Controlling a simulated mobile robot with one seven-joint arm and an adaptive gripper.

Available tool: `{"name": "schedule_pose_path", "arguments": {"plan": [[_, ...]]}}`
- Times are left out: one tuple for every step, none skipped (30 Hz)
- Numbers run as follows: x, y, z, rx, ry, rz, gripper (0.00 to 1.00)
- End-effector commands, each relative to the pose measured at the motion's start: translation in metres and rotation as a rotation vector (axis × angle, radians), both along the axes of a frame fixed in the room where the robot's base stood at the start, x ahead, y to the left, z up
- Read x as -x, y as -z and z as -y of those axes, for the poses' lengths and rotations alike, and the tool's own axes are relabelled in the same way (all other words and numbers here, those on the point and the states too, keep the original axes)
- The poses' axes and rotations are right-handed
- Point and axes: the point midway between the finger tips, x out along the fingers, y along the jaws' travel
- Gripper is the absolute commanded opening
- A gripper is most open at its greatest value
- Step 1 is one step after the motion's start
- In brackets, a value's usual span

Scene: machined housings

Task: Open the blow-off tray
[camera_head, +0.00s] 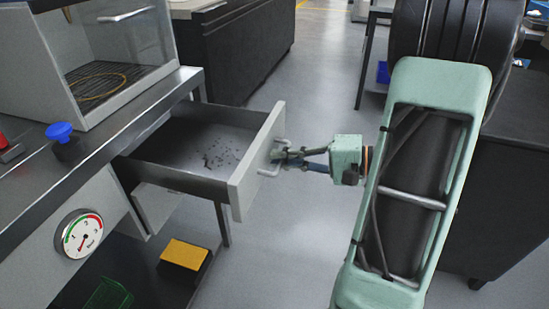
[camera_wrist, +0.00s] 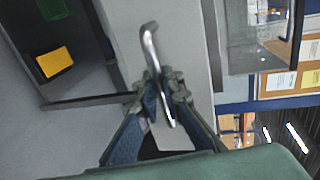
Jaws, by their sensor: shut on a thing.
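The blow-off tray (camera_head: 222,146) is a dark-walled drawer with a pale front, and it stands pulled out from under the bench. Dark chips lie scattered on its floor. A metal bar handle (camera_head: 269,168) is fixed to its front; it also shows in the wrist view (camera_wrist: 150,45). My gripper (camera_head: 282,156) is shut on the handle from the right side. In the wrist view my gripper's two fingers (camera_wrist: 160,97) close around the lower part of the handle.
The bench (camera_head: 125,131) carries a glass-fronted cabinet (camera_head: 92,55) and a blue knob (camera_head: 60,132). A pressure gauge (camera_head: 82,234) is on the bench front. A yellow-topped bin (camera_head: 184,254) sits below. Grey floor (camera_head: 285,245) is clear beneath the handle.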

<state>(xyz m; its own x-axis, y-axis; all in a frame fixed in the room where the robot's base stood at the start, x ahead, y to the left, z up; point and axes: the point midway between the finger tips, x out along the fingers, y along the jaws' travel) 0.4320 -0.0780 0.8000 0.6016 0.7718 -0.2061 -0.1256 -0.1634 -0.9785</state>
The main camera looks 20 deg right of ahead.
Motion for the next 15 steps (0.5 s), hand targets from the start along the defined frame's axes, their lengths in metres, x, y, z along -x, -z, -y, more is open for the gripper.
{"name": "schedule_pose_path", "arguments": {"plan": [[0.0004, -0.0001, -0.0003, 0.0, -0.002, 0.0, 0.0], [0.0003, -0.0002, -0.0004, 0.0, -0.002, 0.0, 0.0], [0.0002, -0.0002, -0.0004, 0.0, -0.002, 0.0, 0.0], [0.0002, -0.0003, -0.0004, 0.0, -0.002, 0.0, 0.0], [0.0001, -0.0002, -0.0005, 0.0, -0.002, 0.0, 0.0], [0.0, -0.0002, -0.0005, 0.0, -0.002, 0.0, 0.0], [0.0, -0.0002, -0.0005, 0.0, -0.002, 0.0, 0.0], [0.0, -0.0002, -0.0005, 0.0, -0.002, 0.0, 0.09], [-0.0002, -0.0002, -0.0006, 0.0, -0.002, 0.0, 0.14], [-0.0002, -0.0002, -0.0006, 0.0, -0.002, 0.0, 0.17], [-0.0003, -0.0002, -0.0005, 0.0, -0.002, 0.0, 0.2], [-0.0003, -0.0002, -0.0005, 0.0, -0.001, 0.001, 0.25], [-0.0003, -0.0002, -0.0004, 0.0, -0.001, 0.001, 0.26], [-0.0003, -0.0002, -0.0004, 0.0, -0.001, 0.001, 0.26], [-0.0003, -0.0002, -0.0004, 0.0, -0.001, 0.001, 0.26]]}}
